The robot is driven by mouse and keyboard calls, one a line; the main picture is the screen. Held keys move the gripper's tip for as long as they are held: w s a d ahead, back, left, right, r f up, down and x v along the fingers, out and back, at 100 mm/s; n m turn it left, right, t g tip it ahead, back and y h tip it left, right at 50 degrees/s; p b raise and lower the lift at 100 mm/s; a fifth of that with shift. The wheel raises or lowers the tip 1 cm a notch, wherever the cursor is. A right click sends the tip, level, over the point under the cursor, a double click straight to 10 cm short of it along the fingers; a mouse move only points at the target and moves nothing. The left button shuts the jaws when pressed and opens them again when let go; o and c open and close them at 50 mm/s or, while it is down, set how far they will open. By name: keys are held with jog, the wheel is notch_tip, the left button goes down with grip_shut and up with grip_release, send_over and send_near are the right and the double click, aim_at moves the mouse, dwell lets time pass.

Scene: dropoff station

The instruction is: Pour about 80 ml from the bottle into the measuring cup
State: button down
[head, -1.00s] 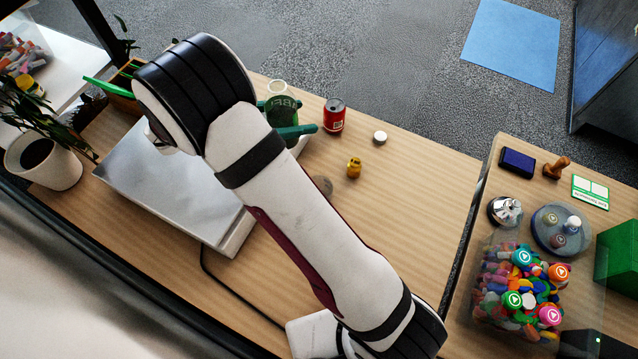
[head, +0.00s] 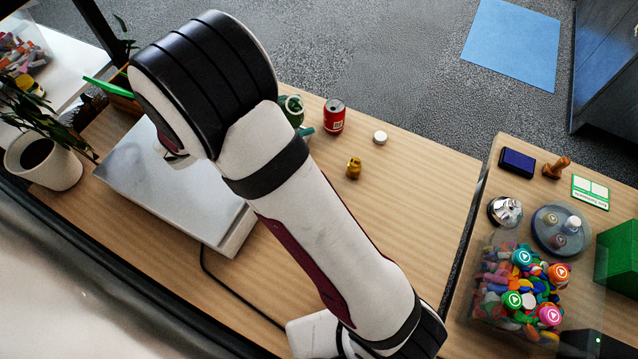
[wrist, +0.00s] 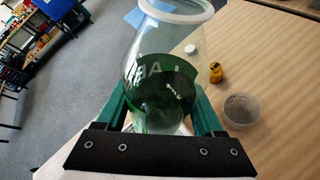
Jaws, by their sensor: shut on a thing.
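My gripper (wrist: 160,102) has green fingers and is shut on the bottle (wrist: 146,62), which is clear with a pale ring mouth and a green label. Dark green shows in its lower part; I cannot tell label from liquid there. In the head view the bottle (head: 292,110) shows only partly past my arm, with a bit of green finger (head: 306,131) beside it. A small clear round cup, which looks like the measuring cup (wrist: 241,109), stands on the table right of the gripper in the wrist view. My arm hides it in the head view. I see no stream of liquid.
A red can (head: 334,116), a white cap (head: 380,137) and a small yellow-brass object (head: 354,168) stand near the bottle. A grey flat plate (head: 165,185) and a potted plant (head: 45,160) are at left. The table right of my arm is mostly clear.

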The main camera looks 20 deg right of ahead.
jog(key=shift+f+m+t, duration=0.2)
jog(key=shift+m+t, duration=0.3)
jog(key=shift+m, duration=0.1)
jog(key=shift+w+f+m+t+y, duration=0.15)
jog(key=shift+f+m+t+y, duration=0.2)
jog(key=shift+f, duration=0.3)
jog(key=shift+w+a+f+m+t+y, duration=0.15)
jog(key=shift+w+a+f+m+t, duration=0.15)
jog(key=shift+w+m+t, duration=0.25)
jog(key=shift+w+a+f+m+t+y, duration=0.15)
jog(key=shift+w+f+m+t, duration=0.15)
jog(key=shift+m, duration=0.4)
jog(key=shift+w+a+m+t, duration=0.1)
jog(key=shift+w+m+t, duration=0.15)
jog(key=shift+m+t, duration=0.35)
jog(key=shift+s+m+t, duration=0.2)
jog(key=shift+m+t, duration=0.1)
jog(key=shift+m, duration=0.2)
jog(key=shift+m+t, duration=0.4)
jog(key=shift+m, duration=0.1)
jog(key=shift+w, duration=0.4)
jog(key=shift+w+r, duration=0.1)
jog(key=shift+w, duration=0.3)
jog(key=shift+w, duration=0.1)
